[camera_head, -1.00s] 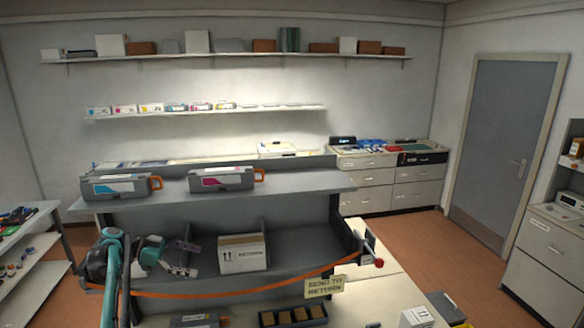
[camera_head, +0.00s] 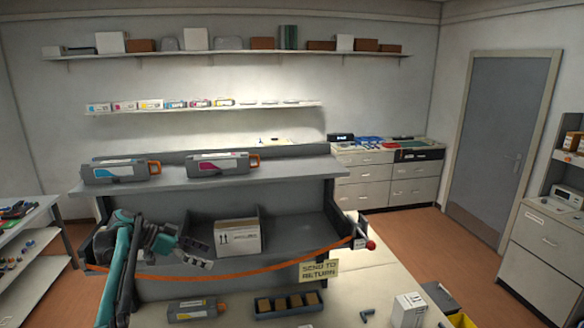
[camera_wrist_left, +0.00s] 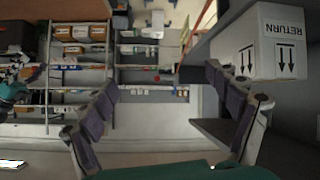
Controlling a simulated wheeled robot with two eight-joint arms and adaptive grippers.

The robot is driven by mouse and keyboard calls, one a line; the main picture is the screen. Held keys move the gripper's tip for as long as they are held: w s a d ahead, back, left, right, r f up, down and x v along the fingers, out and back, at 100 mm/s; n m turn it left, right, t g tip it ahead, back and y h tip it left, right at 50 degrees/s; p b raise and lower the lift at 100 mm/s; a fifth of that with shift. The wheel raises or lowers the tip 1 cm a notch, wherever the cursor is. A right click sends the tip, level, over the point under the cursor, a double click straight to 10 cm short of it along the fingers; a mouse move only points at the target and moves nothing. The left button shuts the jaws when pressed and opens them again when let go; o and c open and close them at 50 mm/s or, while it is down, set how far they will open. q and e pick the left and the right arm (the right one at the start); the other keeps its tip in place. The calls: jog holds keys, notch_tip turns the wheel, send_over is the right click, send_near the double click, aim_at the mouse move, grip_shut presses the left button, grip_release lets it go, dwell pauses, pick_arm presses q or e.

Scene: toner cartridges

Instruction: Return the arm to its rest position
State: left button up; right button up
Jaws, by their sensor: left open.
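My left arm comes in from the lower left in the head view. Its gripper (camera_head: 196,253) is in front of the grey bench's lower bay, just left of the white box marked RETURN (camera_head: 238,238). In the left wrist view the two dark-padded fingers (camera_wrist_left: 165,90) stand wide apart with nothing between them. The RETURN box also shows in the wrist view (camera_wrist_left: 275,40), upper right, beside the right finger. I cannot tell whether the finger touches it. My right gripper is not in view.
An orange strap (camera_head: 230,276) hangs across the bench front, close below the gripper. Two toner cartridges, one cyan-marked (camera_head: 121,171) and one magenta-marked (camera_head: 222,164), sit on the bench's upper shelf. A cartridge (camera_head: 198,308), a dark tray (camera_head: 288,304) and a white box (camera_head: 408,311) are in front.

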pick_arm(q)
jog(key=s+d+f+n+t+y+b, duration=0.1)
jog(key=s+d+f+n+y+b, duration=0.25)
jog(key=s+f+b, duration=0.35)
jog(key=s+d+f+n+y+b, duration=0.3)
jog(key=s+d+f+n+b, duration=0.15)
jog(key=s, duration=0.55)
jog(key=s+f+n+t+y+b, duration=0.3)
jog(key=s+f+b, duration=0.7)
jog(key=s+f, duration=1)
jog(key=shift+f+n+y+b, duration=0.4)
jog(key=shift+f+n+y, duration=0.25)
jog(key=shift+n+y, duration=0.1)
